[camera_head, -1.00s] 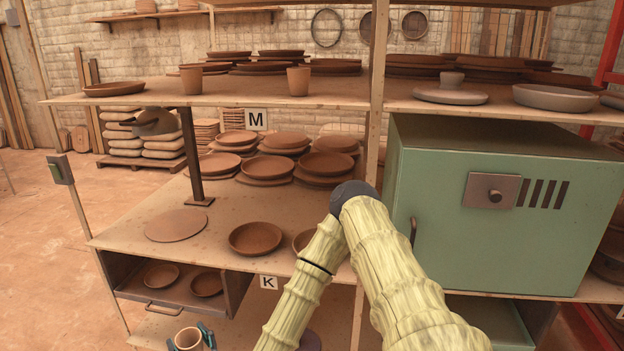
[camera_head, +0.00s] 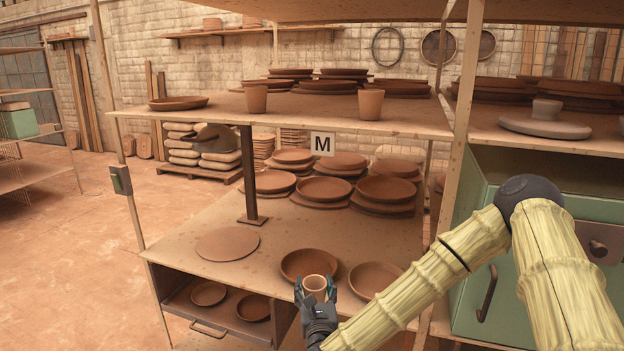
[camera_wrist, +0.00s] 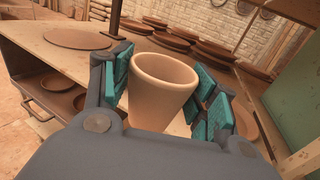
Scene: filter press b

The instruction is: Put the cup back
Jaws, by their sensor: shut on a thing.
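My gripper (camera_head: 316,297) is shut on a small terracotta cup (camera_head: 314,284), held upright in front of the lower shelf board. In the wrist view the cup (camera_wrist: 160,88) sits between the teal finger pads, its open rim facing up. Two similar cups stand on the upper shelf (camera_head: 225,112): a left cup (camera_head: 256,99) and a right cup (camera_head: 370,104). The lower shelf board (camera_head: 180,235), behind my gripper, carries plates and a flat disc (camera_head: 227,243).
Clay plates (camera_head: 309,264) and (camera_head: 375,280) lie close behind my gripper. An open drawer (camera_head: 225,315) with two dishes is below left. A dark post (camera_head: 249,175) stands on the lower board. A green cabinet (camera_head: 490,240) is at right. The upper shelf is bare between its two cups.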

